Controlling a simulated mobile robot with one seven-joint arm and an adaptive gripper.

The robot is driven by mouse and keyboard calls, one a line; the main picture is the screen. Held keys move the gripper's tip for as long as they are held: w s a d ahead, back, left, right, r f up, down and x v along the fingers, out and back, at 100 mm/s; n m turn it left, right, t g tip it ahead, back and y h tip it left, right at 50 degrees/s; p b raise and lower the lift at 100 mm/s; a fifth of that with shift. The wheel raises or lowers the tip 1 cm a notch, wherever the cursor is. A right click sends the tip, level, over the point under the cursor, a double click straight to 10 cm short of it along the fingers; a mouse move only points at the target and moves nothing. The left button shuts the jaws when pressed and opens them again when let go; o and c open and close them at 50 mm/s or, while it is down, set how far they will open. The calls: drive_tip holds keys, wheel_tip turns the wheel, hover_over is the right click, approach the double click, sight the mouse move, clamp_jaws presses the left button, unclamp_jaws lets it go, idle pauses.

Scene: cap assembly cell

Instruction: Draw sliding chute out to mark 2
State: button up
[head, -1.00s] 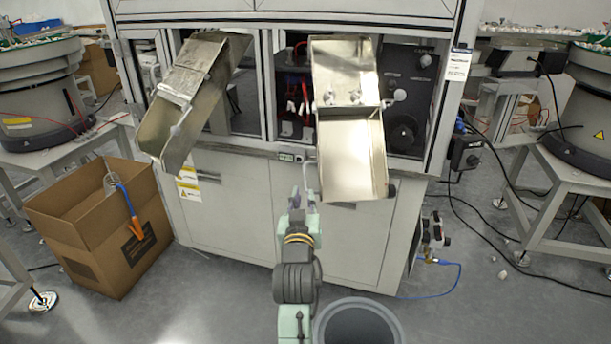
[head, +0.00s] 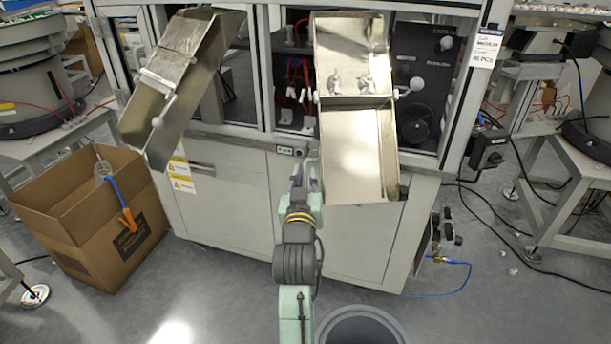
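Two metal chutes slope out of the cabinet front in the head view. The left chute (head: 165,110) slopes down to the left and has a similar pale knob. I cannot make out any numbered marks on either chute. My gripper (head: 306,168) points at the cabinet, just left of the right chute's lower tray. Its fingertips are small and partly blurred; contact with the tray is unclear.
An open cardboard box (head: 95,215) stands on the floor at left. A grey round bin (head: 362,328) is below, right of my arm. Bowl feeders on tables flank the cabinet (head: 225,205). Cables and a blue hose (head: 440,285) lie at right.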

clamp_jaws()
idle(0.5)
